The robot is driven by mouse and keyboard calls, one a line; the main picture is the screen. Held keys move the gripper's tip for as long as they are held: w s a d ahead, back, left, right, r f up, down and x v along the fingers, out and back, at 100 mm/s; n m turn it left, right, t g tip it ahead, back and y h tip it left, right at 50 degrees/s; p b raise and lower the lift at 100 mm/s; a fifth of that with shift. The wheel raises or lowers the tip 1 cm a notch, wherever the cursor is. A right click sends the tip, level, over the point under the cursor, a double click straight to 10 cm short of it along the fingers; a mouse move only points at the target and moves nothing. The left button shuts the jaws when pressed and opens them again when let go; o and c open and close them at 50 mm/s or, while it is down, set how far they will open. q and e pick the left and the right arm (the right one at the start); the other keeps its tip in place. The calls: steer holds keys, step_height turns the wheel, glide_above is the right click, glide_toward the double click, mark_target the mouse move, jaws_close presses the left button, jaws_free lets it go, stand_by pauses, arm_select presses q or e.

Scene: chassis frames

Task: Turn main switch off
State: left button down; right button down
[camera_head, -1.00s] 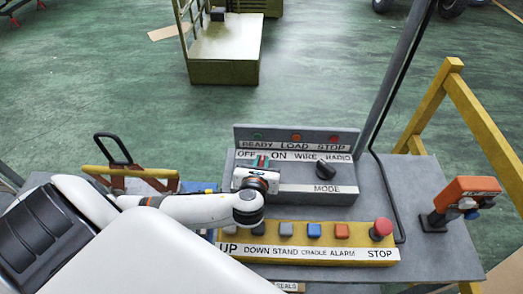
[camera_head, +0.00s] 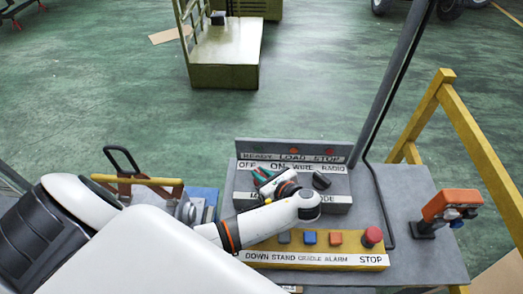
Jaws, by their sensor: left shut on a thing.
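The main switch is on the grey control box (camera_head: 335,205), below the OFF and ON labels (camera_head: 264,167). My left gripper (camera_head: 263,177) covers it, so its knob and pointer position are hidden. My left gripper is shut on the switch, with its teal-tipped fingers at the box's upper left and its body turned at an angle. The black mode knob (camera_head: 321,180) stands beside it, under the WIRE and RADIO labels. My right gripper is not in view.
A yellow button panel (camera_head: 270,261) with a red stop button (camera_head: 372,236) lies in front of the box. An orange device (camera_head: 450,204) stands at the right of the grey table (camera_head: 420,262). A dark post (camera_head: 393,85) rises behind.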

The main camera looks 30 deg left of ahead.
arm_select(q)
steer(key=shift+n+g, duration=0.5)
steer(key=shift+n, duration=0.1)
steer(key=c, duration=1.4)
jaws_free()
steer(key=shift+o, duration=0.2)
steer(key=b+v, duration=0.2)
steer(key=v, duration=1)
steer(key=shift+f+y, duration=0.15)
steer(key=shift+y, duration=0.15)
